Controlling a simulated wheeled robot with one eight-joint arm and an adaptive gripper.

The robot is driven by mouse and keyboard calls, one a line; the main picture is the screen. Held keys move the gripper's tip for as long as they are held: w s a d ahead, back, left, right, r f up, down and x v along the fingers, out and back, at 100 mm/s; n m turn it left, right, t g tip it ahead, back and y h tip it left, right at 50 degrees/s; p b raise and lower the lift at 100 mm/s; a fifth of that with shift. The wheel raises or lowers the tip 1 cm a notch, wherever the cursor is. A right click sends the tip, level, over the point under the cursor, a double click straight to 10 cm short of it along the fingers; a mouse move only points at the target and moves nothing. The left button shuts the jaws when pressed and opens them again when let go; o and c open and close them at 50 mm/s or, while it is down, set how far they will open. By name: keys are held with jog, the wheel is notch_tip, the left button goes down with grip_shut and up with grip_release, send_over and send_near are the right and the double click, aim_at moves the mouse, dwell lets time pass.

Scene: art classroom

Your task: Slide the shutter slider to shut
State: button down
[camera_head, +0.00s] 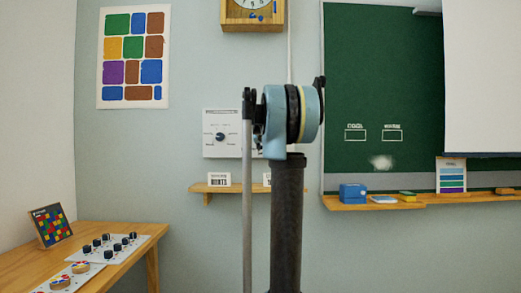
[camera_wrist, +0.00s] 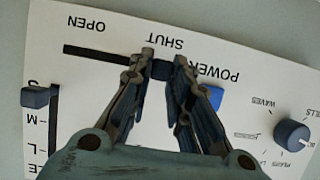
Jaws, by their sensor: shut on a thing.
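In the wrist view a white control panel (camera_wrist: 85,102) appears upside down. A dark horizontal slot (camera_wrist: 100,52) runs between the OPEN label (camera_wrist: 85,23) and the SHUT label (camera_wrist: 165,43). The dark blue shutter slider knob (camera_wrist: 161,69) sits in this slot near the SHUT label. My gripper (camera_wrist: 163,62) is shut on the knob, one fingertip on each side of it. The slot beyond the right finger is hidden. In the head view my gripper is hidden behind my arm, and a white wall panel (camera_head: 212,146) is partly covered by the arm.
The panel also has a second slider knob (camera_wrist: 36,97) at left, a blue POWER button (camera_wrist: 215,98) close to the right finger, and a round dial (camera_wrist: 292,135). In the head view a wooden shelf (camera_head: 237,189) lies below the wall panel.

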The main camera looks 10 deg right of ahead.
jog(key=c, duration=1.5)
grip_release()
jog(key=shift+w+a, duration=0.1)
jog(key=shift+a, duration=0.3)
jog(key=shift+d, duration=0.1)
jog(key=v, duration=1.2)
jog(key=shift+f, duration=0.1)
